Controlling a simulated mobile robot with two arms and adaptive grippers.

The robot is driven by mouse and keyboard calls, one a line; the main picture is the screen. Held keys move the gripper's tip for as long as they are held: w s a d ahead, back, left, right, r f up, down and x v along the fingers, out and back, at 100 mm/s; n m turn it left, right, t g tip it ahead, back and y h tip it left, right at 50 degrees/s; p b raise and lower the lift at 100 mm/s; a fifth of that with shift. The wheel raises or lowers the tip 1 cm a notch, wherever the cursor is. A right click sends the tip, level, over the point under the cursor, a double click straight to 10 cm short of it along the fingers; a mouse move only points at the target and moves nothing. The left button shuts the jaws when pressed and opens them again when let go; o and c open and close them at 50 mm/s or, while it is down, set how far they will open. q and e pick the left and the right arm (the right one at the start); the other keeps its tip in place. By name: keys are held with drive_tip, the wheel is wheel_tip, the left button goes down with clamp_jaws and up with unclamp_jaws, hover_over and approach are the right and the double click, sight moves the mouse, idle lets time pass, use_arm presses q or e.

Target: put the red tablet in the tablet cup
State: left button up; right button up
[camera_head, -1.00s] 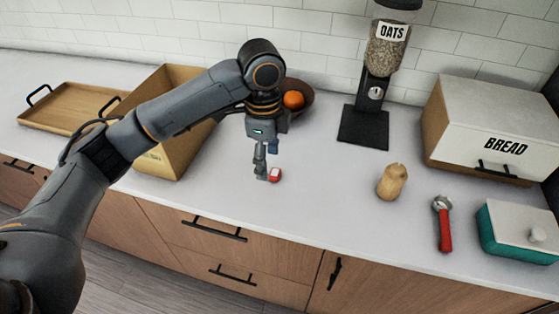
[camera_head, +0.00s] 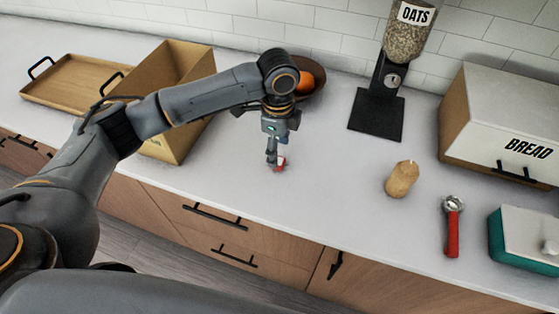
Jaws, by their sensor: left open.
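The red tablet (camera_head: 281,165), a small red and white block, is on the counter near its front edge. My left gripper (camera_head: 274,166) points down right at the tablet, its fingers open and partly covering it; I cannot tell whether they touch it. I cannot make out a thing that is clearly the tablet cup. My right gripper is not in view.
An open wooden box (camera_head: 173,145) and tray (camera_head: 66,103) stand left. Behind my gripper is a brown bowl (camera_head: 318,86) with an orange. The oats dispenser (camera_head: 376,118), a wooden piece (camera_head: 402,179), red-handled scoop (camera_head: 452,235), teal box (camera_head: 496,236) and bread box (camera_head: 455,116) are right.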

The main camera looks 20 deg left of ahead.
use_arm(q)
drive_tip(key=f, duration=0.2)
drive_tip(key=f+p, duration=0.1)
drive_tip(key=shift+w+f, duration=0.2)
drive_tip(key=shift+f, duration=0.7)
drive_tip(key=shift+c, duration=1.1)
drive_tip(key=c, duration=0.8)
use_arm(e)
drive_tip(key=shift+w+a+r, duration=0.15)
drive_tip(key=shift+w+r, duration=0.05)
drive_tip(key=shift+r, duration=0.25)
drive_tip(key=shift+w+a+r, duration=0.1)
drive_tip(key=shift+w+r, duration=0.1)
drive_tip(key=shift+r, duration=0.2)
use_arm(q)
drive_tip(key=shift+r, duration=0.1)
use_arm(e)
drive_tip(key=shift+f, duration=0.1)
